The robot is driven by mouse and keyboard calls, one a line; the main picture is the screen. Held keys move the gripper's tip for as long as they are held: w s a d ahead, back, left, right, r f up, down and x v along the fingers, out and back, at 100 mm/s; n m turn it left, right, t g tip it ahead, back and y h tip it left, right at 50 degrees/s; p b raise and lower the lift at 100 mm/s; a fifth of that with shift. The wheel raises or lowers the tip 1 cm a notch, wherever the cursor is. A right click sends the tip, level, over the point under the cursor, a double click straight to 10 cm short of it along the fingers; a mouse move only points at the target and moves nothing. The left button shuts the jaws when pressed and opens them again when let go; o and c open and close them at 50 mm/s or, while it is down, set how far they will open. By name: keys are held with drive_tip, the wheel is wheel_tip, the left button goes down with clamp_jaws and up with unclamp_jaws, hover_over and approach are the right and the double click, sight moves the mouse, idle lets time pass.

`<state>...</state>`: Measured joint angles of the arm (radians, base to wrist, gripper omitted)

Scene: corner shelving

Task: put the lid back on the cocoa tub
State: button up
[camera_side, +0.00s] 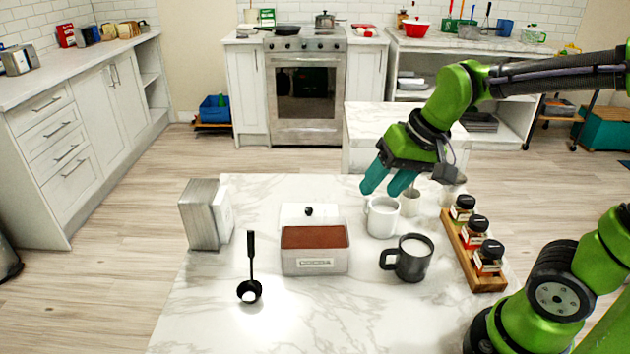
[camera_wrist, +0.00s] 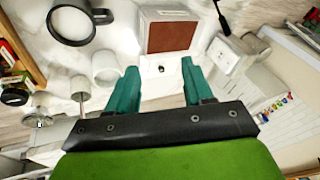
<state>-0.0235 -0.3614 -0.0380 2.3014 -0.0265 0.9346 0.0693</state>
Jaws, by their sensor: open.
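The cocoa tub (camera_side: 315,262) is a white open box filled with brown powder, labelled COCOA, in the middle of the marble table. Its white lid (camera_side: 293,212) with a round black knob is just behind the tub, apart from my gripper; the tub partly hides it. My gripper (camera_side: 381,191), with teal fingers, is open and empty, above and behind the white mug, to the right of the lid in the side view. In the wrist view the tub (camera_wrist: 172,36) is ahead of the fingertips, and the lid's knob (camera_wrist: 161,69) shows between the open fingers.
A white mug (camera_side: 381,222) and a dark mug (camera_side: 410,262) stand right of the tub. A wooden spice rack (camera_side: 483,280) is at the right edge. A black ladle (camera_side: 250,290) lies left of the tub, near a grey-white holder (camera_side: 203,215). The front of the table is clear.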

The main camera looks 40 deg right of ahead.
drive_tip(key=w+d+f+m+g, duration=0.2)
drive_tip(key=w+f+m, duration=0.25)
drive_tip(key=w, duration=0.45)
drive_tip(key=m+g+h, duration=0.2)
drive_tip(key=m, duration=1.3)
hover_over(309, 209)
drive_tip(key=f, duration=0.8)
drive_tip(key=shift+w+d, duration=0.15)
drive_tip(key=shift+w, duration=0.05)
drive_tip(key=shift+r+m+g, duration=0.1)
drive_tip(key=shift+m+g, duration=0.2)
drive_tip(key=shift+m, duration=0.45)
drive_tip(key=shift+s+f+m, duration=0.15)
drive_tip(key=shift+f+m, duration=0.05)
drive_tip(key=shift+m, duration=0.2)
drive_tip(key=shift+f, duration=3.8)
drive_tip(key=shift+c, duration=0.5)
clamp_jaws()
drive_tip(key=shift+r, duration=3.05)
